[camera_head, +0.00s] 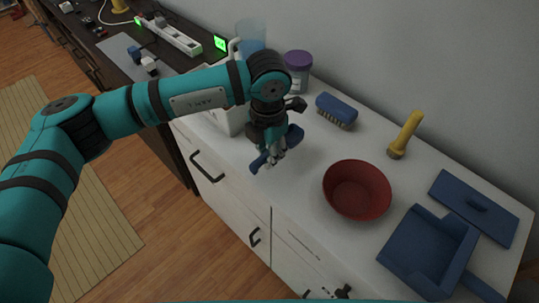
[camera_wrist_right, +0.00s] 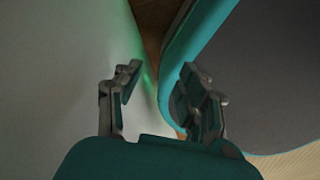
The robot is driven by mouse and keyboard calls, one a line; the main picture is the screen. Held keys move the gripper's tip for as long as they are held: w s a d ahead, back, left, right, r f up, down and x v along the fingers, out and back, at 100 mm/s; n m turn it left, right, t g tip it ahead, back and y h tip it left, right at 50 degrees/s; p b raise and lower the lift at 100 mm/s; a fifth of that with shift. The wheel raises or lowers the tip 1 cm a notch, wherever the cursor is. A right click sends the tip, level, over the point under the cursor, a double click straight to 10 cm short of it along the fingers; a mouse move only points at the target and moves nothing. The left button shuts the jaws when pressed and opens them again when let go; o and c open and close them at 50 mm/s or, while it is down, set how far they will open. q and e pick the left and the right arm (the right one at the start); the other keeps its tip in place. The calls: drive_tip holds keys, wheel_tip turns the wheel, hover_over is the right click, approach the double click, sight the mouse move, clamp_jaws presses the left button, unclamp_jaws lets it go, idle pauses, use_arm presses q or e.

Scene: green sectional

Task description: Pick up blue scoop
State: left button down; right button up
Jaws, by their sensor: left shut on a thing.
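The blue scoop (camera_head: 293,136) is in my left gripper (camera_head: 274,156), over the front part of the white counter in the head view. The gripper points down and is shut on the scoop. One blue part shows to the right of the fingers and another to the lower left; the fingers hide the middle. I cannot tell whether the scoop still touches the counter. My right gripper (camera_wrist_right: 158,88) shows in the right wrist view, with its fingers apart and nothing between them.
A power strip (camera_head: 172,35) lies on the dark desk behind.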

use_arm(q)
drive_tip(key=s+a+b, duration=0.1)
drive_tip(key=s+a, duration=0.1)
drive_tip(key=s, duration=0.5)
drive_tip(key=s+a+r+b, duration=0.1)
drive_tip(key=s, duration=0.6)
drive_tip(key=shift+s+a+r, duration=0.15)
drive_tip(key=shift+a, duration=0.2)
